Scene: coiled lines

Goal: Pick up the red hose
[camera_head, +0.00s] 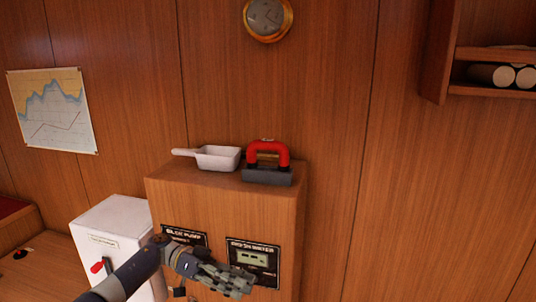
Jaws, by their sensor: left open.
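A red, arch-shaped tube (268,149) stands on a dark grey block on top of the wooden cabinet (166,190). It is the only red, hose-like thing in view; I cannot tell for sure that it is the red hose. My left gripper (240,280) is open, in front of the cabinet's face, below and nearer than the red tube and apart from it. I see nothing held in it. It covers part of the lower cabinet front. My right gripper is out of view.
A white scoop-like tray (218,157) sits left of the red tube on the cabinet top. A white box (115,232) with a red lever stands left of the cabinet. A shelf with rolled papers (492,75) juts out at upper right. The wall right of the cabinet is bare.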

